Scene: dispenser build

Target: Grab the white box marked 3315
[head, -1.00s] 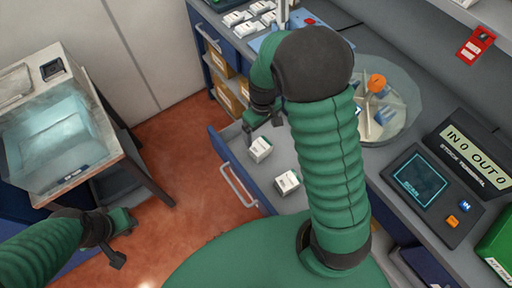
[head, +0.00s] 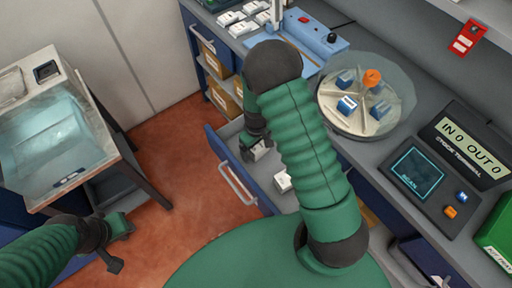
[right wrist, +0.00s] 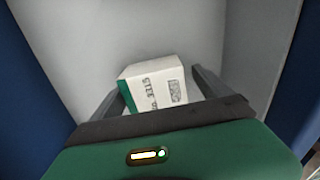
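A white box with a green side (right wrist: 158,84) lies in the drawer in the right wrist view. Its printed marking appears upside down and looks like 3315. It also shows in the head view (head: 262,150), partly hidden by my right gripper (head: 251,152). In the right wrist view my right gripper (right wrist: 160,95) is open, with a finger on each side of the box; I cannot tell whether they touch it. A second white box (head: 283,180) lies nearer in the drawer, partly hidden by my right arm. My left gripper (head: 120,243) is open and empty over the floor at lower left.
The open drawer (head: 232,165) has raised walls around the boxes. A round carousel (head: 368,128) with blue boxes and a stock terminal (head: 418,178) stand on the counter. More white boxes (head: 230,18) lie at the back. A clear-lidded case (head: 50,130) stands at left.

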